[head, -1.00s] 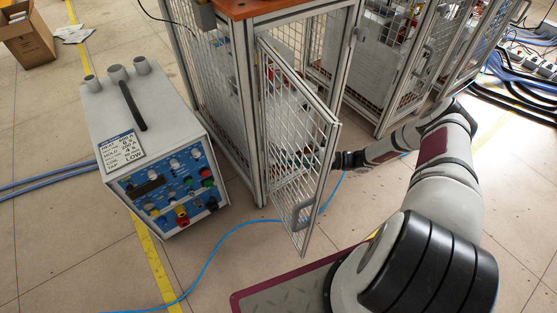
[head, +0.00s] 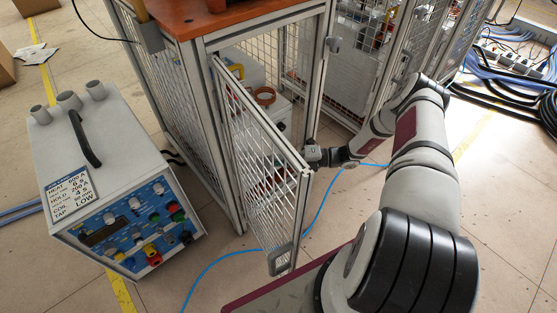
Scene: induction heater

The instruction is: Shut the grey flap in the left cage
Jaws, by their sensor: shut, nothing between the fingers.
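The left cage is a grey metal frame (head: 324,75) with mesh walls and an orange-brown top. Its grey mesh flap (head: 262,150), hinged on the cage's left front post, stands open and swings out towards me. A grey handle (head: 280,260) sits low at its free edge. My gripper (head: 316,155) is shut and empty, by the upper corner of the flap's free edge, on the side facing the cage opening. I cannot tell whether it touches the flap. Inside the cage, a light box with a copper-coloured ring (head: 265,96) shows partly through the mesh.
A white heater unit (head: 110,180) with knobs and a black handle stands left of the cage. A blue cable (head: 215,261) runs across the floor under the flap. More cages (head: 375,60) stand at the right, with dark cables (head: 500,95) beyond.

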